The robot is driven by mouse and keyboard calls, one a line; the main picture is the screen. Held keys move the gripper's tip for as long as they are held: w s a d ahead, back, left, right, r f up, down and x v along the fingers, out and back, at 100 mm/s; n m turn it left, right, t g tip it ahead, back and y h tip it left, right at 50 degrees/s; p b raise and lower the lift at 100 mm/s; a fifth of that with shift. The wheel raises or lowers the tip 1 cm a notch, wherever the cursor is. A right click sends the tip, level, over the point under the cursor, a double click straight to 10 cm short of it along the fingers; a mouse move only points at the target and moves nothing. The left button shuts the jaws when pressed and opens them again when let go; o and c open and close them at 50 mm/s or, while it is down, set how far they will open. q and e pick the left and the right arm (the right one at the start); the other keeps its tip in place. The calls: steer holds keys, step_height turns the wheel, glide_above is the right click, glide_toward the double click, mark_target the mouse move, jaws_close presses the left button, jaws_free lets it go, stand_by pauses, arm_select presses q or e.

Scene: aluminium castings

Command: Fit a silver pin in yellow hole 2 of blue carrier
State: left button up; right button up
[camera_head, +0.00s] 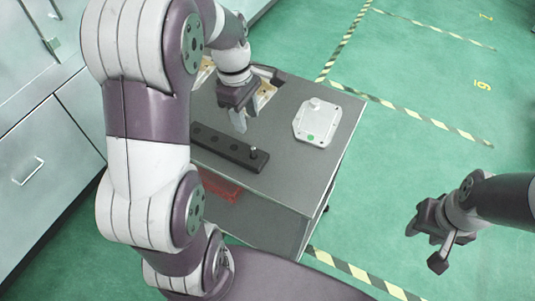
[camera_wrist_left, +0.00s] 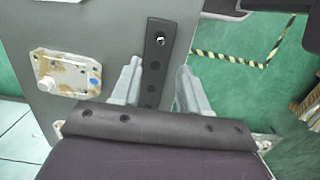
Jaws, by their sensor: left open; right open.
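A dark bar with a row of holes (camera_head: 215,143) lies on the grey cart top. A silver pin (camera_head: 253,152) stands upright at its right end; in the left wrist view the pin (camera_wrist_left: 160,40) is at the bar's far end. The carrier with a blue dot (camera_wrist_left: 66,74), whitish with tan patches, lies left of the bar in the left wrist view. In the head view my left gripper mostly hides it. Its yellow hole 2 cannot be made out. My left gripper (camera_head: 238,121) is open and empty above the cart, near the bar. My right gripper (camera_head: 430,245) is open and empty, off the cart to the right.
A white casting with a green dot (camera_head: 317,122) lies on the cart's right part. A red bin (camera_head: 220,184) shows under the cart top. Cabinets (camera_head: 45,150) stand at the left. Green floor (camera_head: 390,160) with striped tape is free at right.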

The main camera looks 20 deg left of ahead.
mark_target(253, 147)
arm_select(q)
steer(key=f, duration=0.4)
steer(key=d+f, duration=0.1)
steer(key=f, duration=0.7)
steer(key=shift+s+d, duration=0.1)
steer(key=shift+d, duration=0.1)
jaws_close()
